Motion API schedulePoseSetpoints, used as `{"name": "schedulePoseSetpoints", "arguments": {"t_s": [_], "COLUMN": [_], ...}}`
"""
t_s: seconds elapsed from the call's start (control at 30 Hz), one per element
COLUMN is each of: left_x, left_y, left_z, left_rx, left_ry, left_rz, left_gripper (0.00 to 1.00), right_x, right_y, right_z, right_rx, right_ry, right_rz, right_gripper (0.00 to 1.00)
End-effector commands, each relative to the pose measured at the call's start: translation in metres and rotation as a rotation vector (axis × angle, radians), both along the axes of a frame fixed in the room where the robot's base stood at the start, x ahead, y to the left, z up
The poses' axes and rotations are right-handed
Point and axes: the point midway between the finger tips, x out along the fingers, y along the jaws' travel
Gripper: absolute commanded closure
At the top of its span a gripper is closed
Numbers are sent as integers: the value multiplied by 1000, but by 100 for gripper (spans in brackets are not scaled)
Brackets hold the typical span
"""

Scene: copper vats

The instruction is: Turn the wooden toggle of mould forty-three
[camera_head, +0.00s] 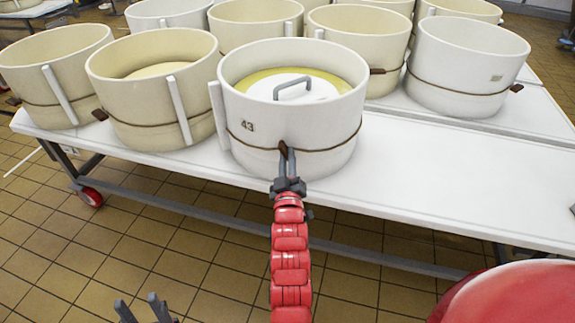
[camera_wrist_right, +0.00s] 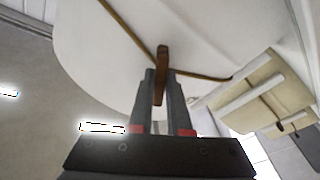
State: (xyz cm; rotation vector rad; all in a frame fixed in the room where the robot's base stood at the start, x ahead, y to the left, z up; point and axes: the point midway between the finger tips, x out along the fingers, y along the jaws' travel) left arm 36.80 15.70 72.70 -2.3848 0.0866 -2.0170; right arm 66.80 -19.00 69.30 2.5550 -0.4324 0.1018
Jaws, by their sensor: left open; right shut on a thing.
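Mould forty-three (camera_head: 290,110) is a white round mould marked "43", standing at the front edge of the white table. A cord runs around its lower part. Inside it are a yellow content and a white lid with a grey handle. Its wooden toggle (camera_wrist_right: 161,75) is brown and sits on the cord at the mould's front. My right gripper (camera_head: 287,158) is at the mould's front, shut on the toggle; its fingers (camera_wrist_right: 162,85) flank the toggle in the right wrist view. My left gripper (camera_head: 140,308) is open and empty, low over the floor at the bottom left.
Several cream moulds (camera_head: 150,100) with cords and toggles stand close on the left and behind. Another white mould (camera_head: 468,65) stands at the right. The wheeled table (camera_head: 440,190) is bare at its right front. A red rounded thing (camera_head: 515,295) is at the bottom right.

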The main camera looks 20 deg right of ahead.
Motion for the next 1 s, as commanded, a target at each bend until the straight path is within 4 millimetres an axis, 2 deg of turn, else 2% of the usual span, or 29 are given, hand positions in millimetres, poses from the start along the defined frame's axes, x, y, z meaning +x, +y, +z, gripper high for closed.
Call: {"name": "schedulePoseSetpoints", "arguments": {"t_s": [0.03,0.13,0.5,1.0], "left_x": [0,0,0,0], "left_y": [0,0,0,0], "left_z": [-6,-10,-11,-10], "left_rx": [0,0,0,0], "left_ry": [0,0,0,0], "left_rz": [0,0,0,0], "left_gripper": [50,50,50,50], "right_x": [0,0,1,0], "right_y": [0,0,1,1], "right_z": [-5,-4,-2,-1], "right_rx": [44,130,383,502], "right_ry": [-12,-48,-149,-203], "right_rz": [0,-1,0,-1], "right_gripper": [100,100,100,100]}}
